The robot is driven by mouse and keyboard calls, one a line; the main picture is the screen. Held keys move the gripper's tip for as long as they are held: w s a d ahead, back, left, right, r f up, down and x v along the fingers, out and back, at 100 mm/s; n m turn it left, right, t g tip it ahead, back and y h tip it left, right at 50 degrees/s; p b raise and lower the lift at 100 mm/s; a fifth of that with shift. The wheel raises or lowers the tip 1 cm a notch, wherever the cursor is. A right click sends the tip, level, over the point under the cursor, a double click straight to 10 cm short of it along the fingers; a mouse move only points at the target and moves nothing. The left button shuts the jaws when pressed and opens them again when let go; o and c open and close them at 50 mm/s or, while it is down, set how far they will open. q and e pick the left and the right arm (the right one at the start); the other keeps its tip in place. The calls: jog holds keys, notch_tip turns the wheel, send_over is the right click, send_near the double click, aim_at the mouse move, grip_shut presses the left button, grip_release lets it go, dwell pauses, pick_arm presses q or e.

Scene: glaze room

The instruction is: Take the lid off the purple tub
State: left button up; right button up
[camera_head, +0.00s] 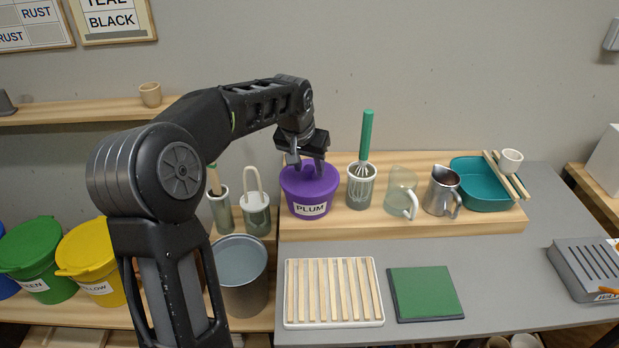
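The purple tub (310,208), labelled PLUM, stands on the raised wooden shelf at the back of the counter, with its purple lid (298,182) on it. My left gripper (306,167) points down over the lid from above, its two fingers apart and their tips at the top of the lid. Any knob on the lid is hidden or too small to make out, and I cannot tell whether the fingers touch the lid. My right gripper is out of view.
Right of the tub stand a pot with a green-handled whisk (362,178), a clear jug (401,190), a metal pitcher (440,192) and a teal basin (484,195). In front lie a slatted rack (288,318) and a green mat (425,293). Counter between mat and grey block (580,272) is clear.

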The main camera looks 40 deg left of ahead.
aim_at(309, 168)
pick_arm(q)
grip_shut()
dwell(0.5)
notch_tip(309, 168, up, 10)
dwell(0.5)
dwell(0.4)
